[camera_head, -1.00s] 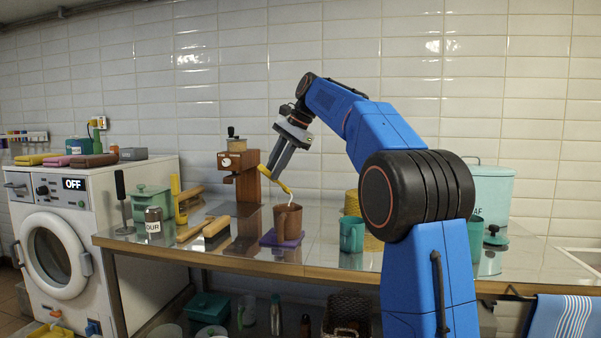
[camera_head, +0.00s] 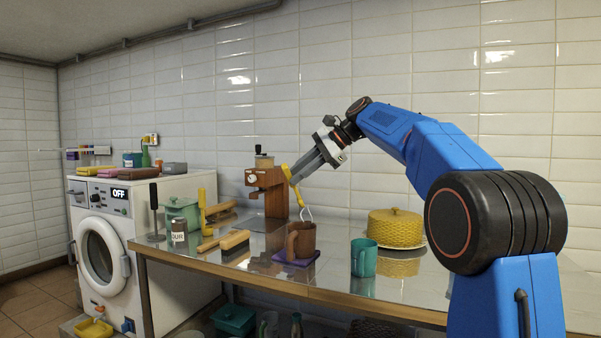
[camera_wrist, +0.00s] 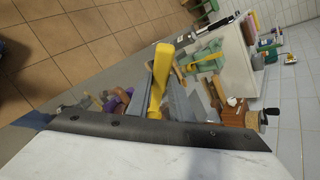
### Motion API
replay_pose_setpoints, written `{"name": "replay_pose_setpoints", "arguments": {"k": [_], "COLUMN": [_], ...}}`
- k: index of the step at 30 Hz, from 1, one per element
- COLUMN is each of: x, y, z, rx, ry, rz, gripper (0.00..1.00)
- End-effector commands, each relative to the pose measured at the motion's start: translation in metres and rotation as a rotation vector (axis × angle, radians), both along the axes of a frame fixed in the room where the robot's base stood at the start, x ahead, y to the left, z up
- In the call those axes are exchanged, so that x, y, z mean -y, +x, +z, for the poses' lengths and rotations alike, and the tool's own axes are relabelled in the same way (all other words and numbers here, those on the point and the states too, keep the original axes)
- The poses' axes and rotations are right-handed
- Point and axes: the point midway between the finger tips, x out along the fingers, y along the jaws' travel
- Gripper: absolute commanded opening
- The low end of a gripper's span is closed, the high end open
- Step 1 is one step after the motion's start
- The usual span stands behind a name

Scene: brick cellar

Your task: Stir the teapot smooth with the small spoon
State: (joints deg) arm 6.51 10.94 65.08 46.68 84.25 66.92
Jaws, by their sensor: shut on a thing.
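My gripper (camera_head: 298,178) is shut on a yellow-handled tool (camera_head: 289,176), which slants down to a thin pale wire loop. This looks more like a whisk than a spoon. Its yellow handle (camera_wrist: 160,82) shows between the fingers in the wrist view. The loop hangs at the mouth of a brown vessel (camera_head: 303,240); I cannot tell whether its tip is inside. Nothing in view is clearly a teapot or a small spoon.
A brown grinder (camera_head: 268,190) stands close behind the vessel. The counter's front edge (camera_head: 330,297) is near.

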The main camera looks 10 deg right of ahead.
Motion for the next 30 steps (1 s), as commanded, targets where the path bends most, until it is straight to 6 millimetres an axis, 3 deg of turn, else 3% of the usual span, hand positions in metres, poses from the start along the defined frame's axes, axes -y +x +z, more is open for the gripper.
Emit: {"name": "replay_pose_setpoints", "arguments": {"k": [30], "x": [-0.034], "y": [-0.048], "z": [-0.031], "rx": [-0.001], "ry": [0.000], "rz": [0.001], "gripper": [0.00]}}
